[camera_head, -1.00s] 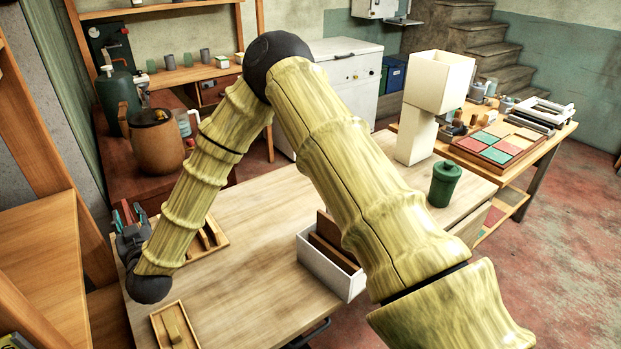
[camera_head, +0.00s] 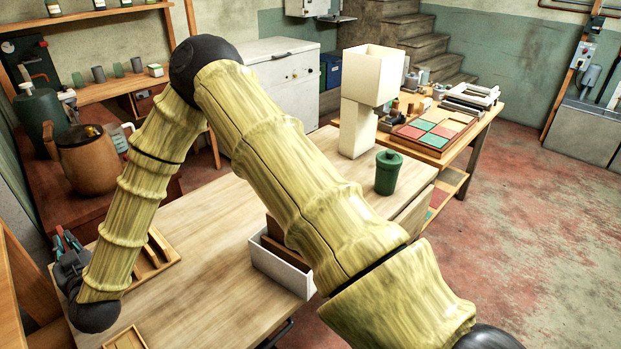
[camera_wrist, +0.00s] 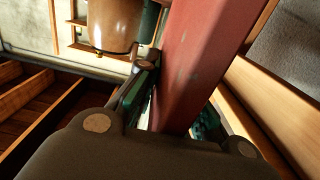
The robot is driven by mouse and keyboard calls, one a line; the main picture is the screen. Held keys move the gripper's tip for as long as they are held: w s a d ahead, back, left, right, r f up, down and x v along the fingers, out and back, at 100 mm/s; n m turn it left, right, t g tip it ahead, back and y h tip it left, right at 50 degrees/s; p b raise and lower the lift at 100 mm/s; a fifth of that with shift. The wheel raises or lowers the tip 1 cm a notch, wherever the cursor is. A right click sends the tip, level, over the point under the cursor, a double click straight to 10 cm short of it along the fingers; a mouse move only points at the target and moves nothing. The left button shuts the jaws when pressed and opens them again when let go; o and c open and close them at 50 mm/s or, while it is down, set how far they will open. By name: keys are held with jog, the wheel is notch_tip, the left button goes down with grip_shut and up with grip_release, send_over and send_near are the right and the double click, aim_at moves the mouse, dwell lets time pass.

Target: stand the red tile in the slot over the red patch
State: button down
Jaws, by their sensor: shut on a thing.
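My gripper (camera_head: 66,250) is at the lower left of the head view, at the end of my bent arm, by the left edge of the workbench. In the wrist view my gripper (camera_wrist: 178,95) is shut on the red tile (camera_wrist: 205,50), a long flat slab extending away between the fingers. One finger lies along its left side; the other is mostly hidden behind it. In the head view only a small bit of red shows at the fingers. A wooden rack (camera_head: 152,264) lies on the bench right of the gripper. I cannot make out a slot over a red patch.
The workbench (camera_head: 205,225) has free room in its middle. A white box with brown boards (camera_head: 280,270) stands at its front, partly behind my arm. A green canister (camera_head: 388,172) and a cream lamp-like block (camera_head: 360,110) stand right. A brown jug (camera_head: 88,160) is behind the gripper.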

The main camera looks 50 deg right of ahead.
jog(key=shift+r+p, duration=1.7)
jog(key=shift+r, duration=1.25)
